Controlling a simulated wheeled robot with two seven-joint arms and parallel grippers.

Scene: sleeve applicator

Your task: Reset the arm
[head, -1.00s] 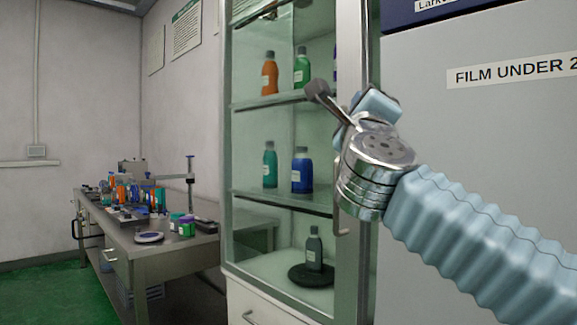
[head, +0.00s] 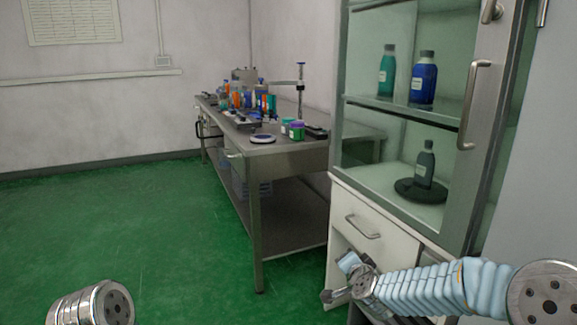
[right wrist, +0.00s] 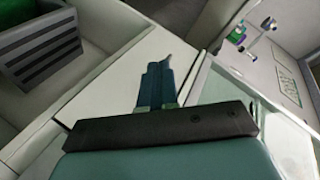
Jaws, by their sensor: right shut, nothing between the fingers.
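My right arm comes in from the lower right in the head view, bent low in front of the cabinet's white drawers. Its gripper (head: 328,296) is small and partly blurred there, in front of the lower drawer area. In the right wrist view the two fingers (right wrist: 158,82) lie together, shut and empty, with pale cabinet panels behind them. At the lower left of the head view a round metal joint (head: 90,303) of my left arm shows. The left gripper itself is outside the picture.
A glass cabinet (head: 348,160) with bottles on its shelves stands close behind my right arm; its handles (head: 475,105) stick out. A steel bench (head: 262,185) with several small items stands beyond. Green floor (head: 120,220) is clear at left. A grey crate (right wrist: 40,45) shows in the wrist view.

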